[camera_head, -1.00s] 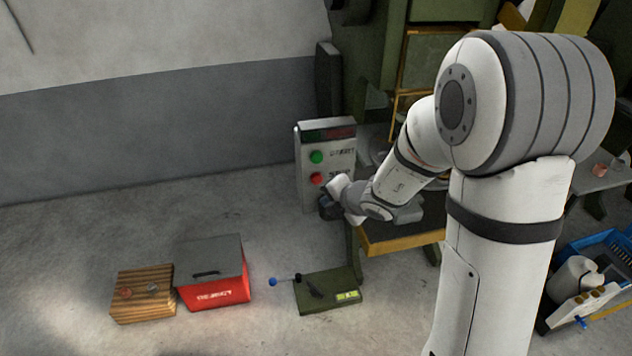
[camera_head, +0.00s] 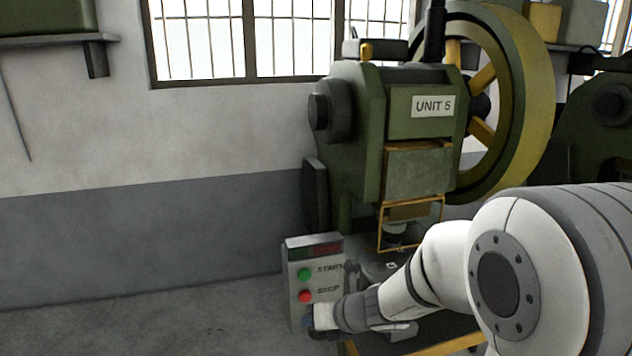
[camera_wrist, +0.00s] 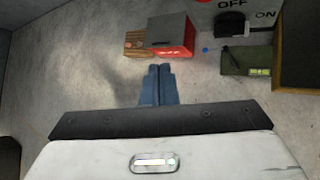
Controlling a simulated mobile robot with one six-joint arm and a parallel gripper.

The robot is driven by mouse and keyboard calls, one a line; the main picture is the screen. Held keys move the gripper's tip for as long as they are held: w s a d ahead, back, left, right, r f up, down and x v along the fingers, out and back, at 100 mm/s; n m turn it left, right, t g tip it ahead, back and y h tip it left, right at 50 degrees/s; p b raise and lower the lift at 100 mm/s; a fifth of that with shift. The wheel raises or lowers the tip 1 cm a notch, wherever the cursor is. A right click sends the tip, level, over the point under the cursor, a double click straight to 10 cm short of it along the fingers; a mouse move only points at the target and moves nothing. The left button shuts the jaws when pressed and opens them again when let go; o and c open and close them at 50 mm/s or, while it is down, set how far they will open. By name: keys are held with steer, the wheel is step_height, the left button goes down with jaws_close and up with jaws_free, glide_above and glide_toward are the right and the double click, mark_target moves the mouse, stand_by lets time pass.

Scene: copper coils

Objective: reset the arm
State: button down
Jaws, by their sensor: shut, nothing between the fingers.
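My arm reaches from the lower right of the head view towards the control box (camera_head: 315,275), which has a green button (camera_head: 304,274) above a red button (camera_head: 305,296). My gripper (camera_head: 308,322) is in front of the lower part of the box, small and partly hidden by the wrist. In the wrist view my gripper (camera_wrist: 158,70) shows its two blue fingers side by side, shut with nothing between them, above the concrete floor. Whether it touches the box cannot be told.
A green press (camera_head: 400,110) marked UNIT 5 with a large flywheel (camera_head: 535,90) stands behind my arm. The wrist view shows a red box with a grey lid (camera_wrist: 172,33), a wooden block (camera_wrist: 137,45) and a green pedal unit (camera_wrist: 245,60). Floor (camera_wrist: 80,70) left of these is clear.

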steer(key=s+d+r+n+g+h, duration=0.1)
steer(key=s+d+n+h, duration=0.3)
steer(key=n, duration=1.2)
steer(key=s+d+r+n+g+h, duration=0.2)
steer(key=s+d+r+n+h, duration=0.1)
steer(key=s+d+n, duration=0.8)
steer(key=s+r+n, duration=0.1)
steer(key=s+n, duration=0.3)
steer(key=n, duration=0.1)
steer(key=shift+s+d+r+g+h, duration=0.2)
steer(key=shift+d+g+h, duration=0.1)
steer(key=shift+d+h, duration=0.1)
